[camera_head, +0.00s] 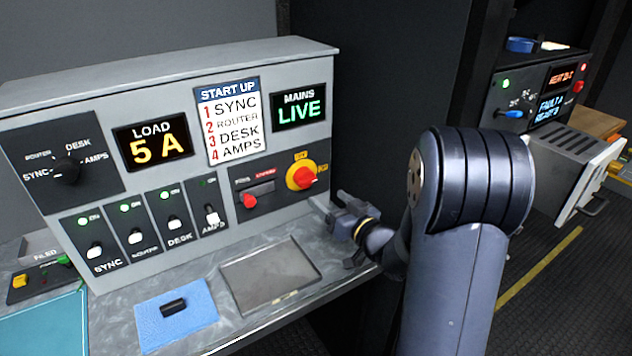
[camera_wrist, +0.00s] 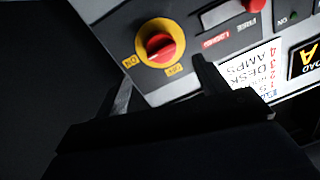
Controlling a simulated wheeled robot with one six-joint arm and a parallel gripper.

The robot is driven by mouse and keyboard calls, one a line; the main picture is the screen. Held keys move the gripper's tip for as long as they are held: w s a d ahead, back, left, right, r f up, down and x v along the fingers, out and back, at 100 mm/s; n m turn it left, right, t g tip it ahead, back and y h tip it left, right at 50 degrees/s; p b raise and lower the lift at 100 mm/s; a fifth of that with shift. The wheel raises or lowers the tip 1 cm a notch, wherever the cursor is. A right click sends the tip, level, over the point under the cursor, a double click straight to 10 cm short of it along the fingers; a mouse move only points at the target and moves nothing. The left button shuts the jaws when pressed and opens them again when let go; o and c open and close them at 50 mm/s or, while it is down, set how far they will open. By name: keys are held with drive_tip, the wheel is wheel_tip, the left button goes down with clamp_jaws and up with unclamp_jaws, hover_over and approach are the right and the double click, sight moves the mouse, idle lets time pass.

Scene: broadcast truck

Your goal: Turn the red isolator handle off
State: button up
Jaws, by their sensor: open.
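The red isolator handle (camera_head: 303,177) is a round red knob on a yellow plate at the right end of the grey panel. In the wrist view the handle (camera_wrist: 160,47) shows a raised grip bar, with lettering on its yellow ring; I cannot tell for sure where the bar points. My gripper (camera_head: 338,213) is below and to the right of the handle in the head view, apart from it. In the wrist view my gripper (camera_wrist: 160,88) is open and empty, its fingers framing the handle's lower side. The MAINS display (camera_head: 302,107) reads LIVE.
A red fuse holder (camera_head: 259,195) sits left of the handle. Four-way switches line the panel's lower left, SYNC to AMPS (camera_head: 211,215). A blue mat (camera_head: 177,314) with a small black part and a grey tray (camera_head: 268,277) lie on the bench. A second unit (camera_head: 540,95) stands at right.

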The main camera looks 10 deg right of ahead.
sight(309, 183)
drive_tip(key=p+x, duration=0.1)
drive_tip(key=x, duration=0.7)
drive_tip(key=shift+w+a, duration=0.15)
drive_tip(key=shift+w, duration=0.2)
drive_tip(key=shift+c, duration=0.4)
drive_tip(key=c, duration=0.9)
drive_tip(key=shift+o, duration=0.2)
